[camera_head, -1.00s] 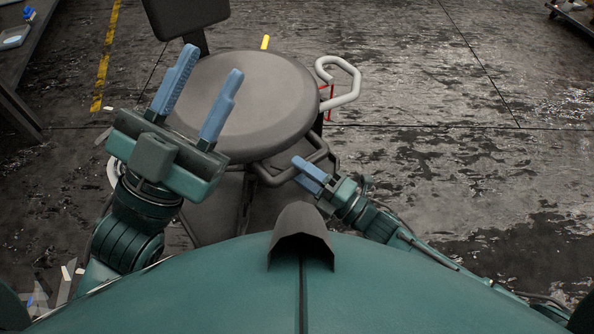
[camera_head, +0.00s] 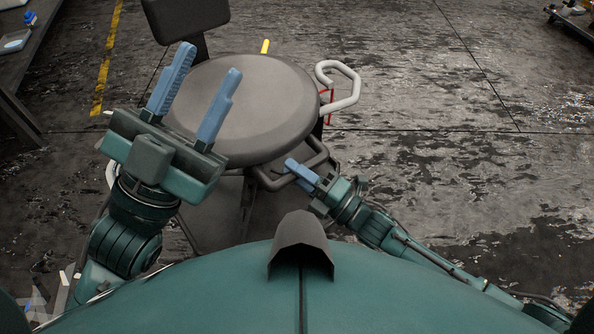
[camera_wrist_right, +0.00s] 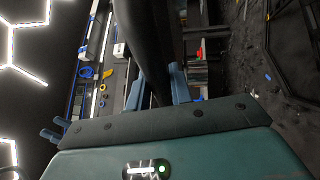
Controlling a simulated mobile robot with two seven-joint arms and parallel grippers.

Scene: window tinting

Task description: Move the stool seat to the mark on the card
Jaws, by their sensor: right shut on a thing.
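The round dark grey stool seat (camera_head: 250,108) is at the upper middle of the head view, with a dark looped bar (camera_head: 285,180) under its near edge. My right gripper (camera_head: 297,168) is at this bar, below the seat. In the right wrist view its blue fingers are on both sides of a dark tube (camera_wrist_right: 143,45), shut on it. My left gripper (camera_head: 209,60) is open and empty, its fingers apart and overlapping the seat's left side in the picture. I cannot make out the card or its mark.
A dark backrest-like panel (camera_head: 186,17) stands behind the seat. A white looped handle (camera_head: 346,98) sticks out at its right, with thin red lines beside it. A table edge (camera_head: 20,110) is at the far left. The wet-looking floor (camera_head: 450,190) at right is clear.

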